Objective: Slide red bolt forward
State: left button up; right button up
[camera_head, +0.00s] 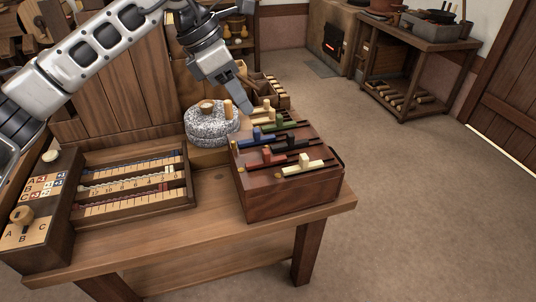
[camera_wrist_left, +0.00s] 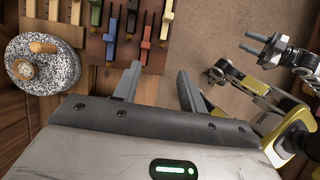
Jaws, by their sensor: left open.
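A dark wooden box (camera_head: 290,202) stands on the bench with a row of coloured sliding bolts on its top. The red bolt (camera_head: 271,158) lies between a cream bolt (camera_head: 303,167) at the near end and a black bolt (camera_head: 291,143). My left gripper (camera_head: 244,108) is above the far part of the box, apart from the red bolt. In the left wrist view its fingers (camera_wrist_left: 158,84) are spread and empty, with the bolts beyond them at the top edge. My right gripper (camera_wrist_left: 254,44) shows at the right of the wrist view, fingers apart and empty.
A speckled stone quern (camera_head: 212,127) with wooden pegs stands left of the box. A wooden frame with sliding scales (camera_head: 135,207) and a lettered panel with a knob (camera_head: 22,216) fill the bench's left. Bare bench top (camera_head: 220,222) lies in front of the quern.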

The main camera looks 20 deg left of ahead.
pick_arm(q)
jog(key=w+a+f+y+b, duration=0.1)
jog(key=a, duration=0.1)
send_near(265, 151)
jog(key=b+x, duration=0.1)
jog(key=x, duration=0.8)
jog(key=shift+f, duration=0.1)
